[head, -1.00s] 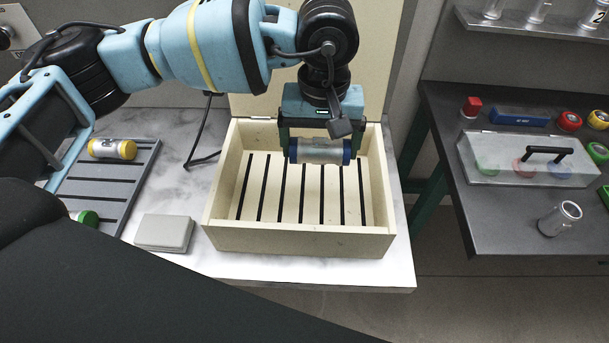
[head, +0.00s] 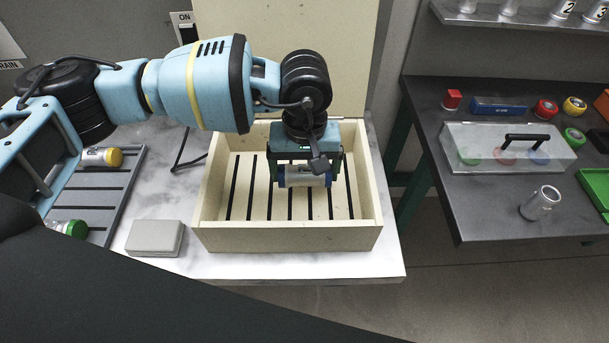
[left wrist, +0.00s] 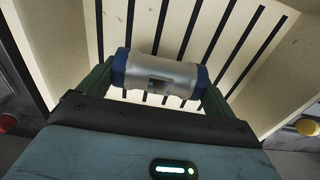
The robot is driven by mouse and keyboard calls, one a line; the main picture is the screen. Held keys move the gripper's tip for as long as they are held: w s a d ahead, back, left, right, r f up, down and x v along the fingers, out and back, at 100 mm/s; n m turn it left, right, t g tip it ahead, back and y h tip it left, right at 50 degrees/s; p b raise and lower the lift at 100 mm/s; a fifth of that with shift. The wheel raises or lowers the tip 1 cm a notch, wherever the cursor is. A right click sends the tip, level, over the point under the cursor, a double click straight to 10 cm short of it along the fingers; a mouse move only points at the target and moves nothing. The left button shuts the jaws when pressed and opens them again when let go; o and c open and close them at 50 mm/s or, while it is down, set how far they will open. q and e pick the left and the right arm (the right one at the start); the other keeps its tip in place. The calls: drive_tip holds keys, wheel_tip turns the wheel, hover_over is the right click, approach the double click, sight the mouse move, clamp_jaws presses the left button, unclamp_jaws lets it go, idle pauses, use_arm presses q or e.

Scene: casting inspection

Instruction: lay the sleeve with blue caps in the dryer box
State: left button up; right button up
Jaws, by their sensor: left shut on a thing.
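The sleeve with blue caps (head: 304,179) is a grey cylinder lying level, held crosswise by my left gripper (head: 306,172). The gripper is shut on it and is inside the walls of the open wooden dryer box (head: 290,239), over the slatted floor. In the left wrist view the sleeve (left wrist: 160,75) shows both blue ends between the green fingers, with dark slots behind it. I cannot tell whether the sleeve touches the floor. My right gripper is not in view.
A grey rack (head: 103,205) at the left holds a yellow-capped sleeve (head: 102,157) and a green-capped one (head: 68,229). A grey closed case (head: 155,237) lies left of the box.

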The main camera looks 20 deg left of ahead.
sight(305, 168)
use_arm(q)
drive_tip(key=shift+f, duration=1.25)
drive_tip(key=shift+f, duration=0.1)
drive_tip(key=shift+f, duration=0.15)
drive_tip(key=o, duration=1)
drive_tip(key=shift+c, duration=0.2)
wheel_tip(305, 168, up, 12)
drive_tip(key=shift+r+b, duration=0.2)
drive_tip(key=shift+b, duration=0.2)
